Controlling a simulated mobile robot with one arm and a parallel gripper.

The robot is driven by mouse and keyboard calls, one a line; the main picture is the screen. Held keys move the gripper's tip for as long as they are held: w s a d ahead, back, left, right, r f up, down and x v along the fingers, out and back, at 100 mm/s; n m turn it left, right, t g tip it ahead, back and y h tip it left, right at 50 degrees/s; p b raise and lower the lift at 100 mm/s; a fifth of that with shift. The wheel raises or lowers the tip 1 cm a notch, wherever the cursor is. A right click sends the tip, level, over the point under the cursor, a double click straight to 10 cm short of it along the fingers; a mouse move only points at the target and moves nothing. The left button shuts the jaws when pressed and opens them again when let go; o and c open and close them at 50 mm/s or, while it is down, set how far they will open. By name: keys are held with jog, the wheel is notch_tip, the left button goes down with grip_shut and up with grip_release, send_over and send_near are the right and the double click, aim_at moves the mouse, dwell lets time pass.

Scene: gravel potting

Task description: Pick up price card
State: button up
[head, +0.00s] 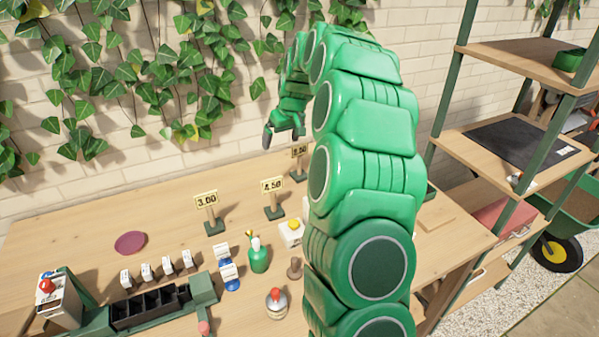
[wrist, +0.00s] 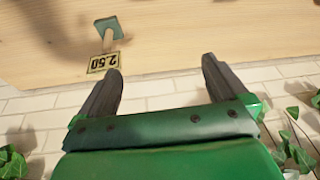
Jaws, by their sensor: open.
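Three yellow price cards stand on posts with dark green bases at the back of the wooden table. In the head view they are the 3.00 card (head: 207,200), the 4.50 card (head: 272,185) and, furthest right, a card reading 2.50 (head: 299,151). The 2.50 card also shows upside down in the wrist view (wrist: 103,63), just beyond the left fingertip. My gripper (head: 283,133) is open and empty, above and slightly left of the 2.50 card in the head view; its spread fingers also show in the wrist view (wrist: 162,65).
The brick wall (head: 130,165) with ivy is close behind my gripper. Bottles, small labelled blocks and a dark compartment tray (head: 150,310) stand toward the front of the table. A purple disc (head: 130,243) lies at left. Wooden shelves (head: 500,140) stand at right.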

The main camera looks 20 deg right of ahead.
jog(key=h, duration=0.1)
send_near(300, 145)
jog(key=shift+t, duration=0.3)
jog(key=x, duration=0.5)
jog(key=shift+s+a+f, duration=0.1)
jog(key=shift+s+a, duration=0.1)
jog(key=shift+a, duration=0.05)
jog(key=shift+d+x, duration=0.15)
jog(key=shift+x, duration=1.75)
jog(key=shift+d+x, duration=0.15)
jog(key=shift+x, duration=1.8)
jog(key=shift+c, duration=0.5)
jog(key=c, duration=1.4)
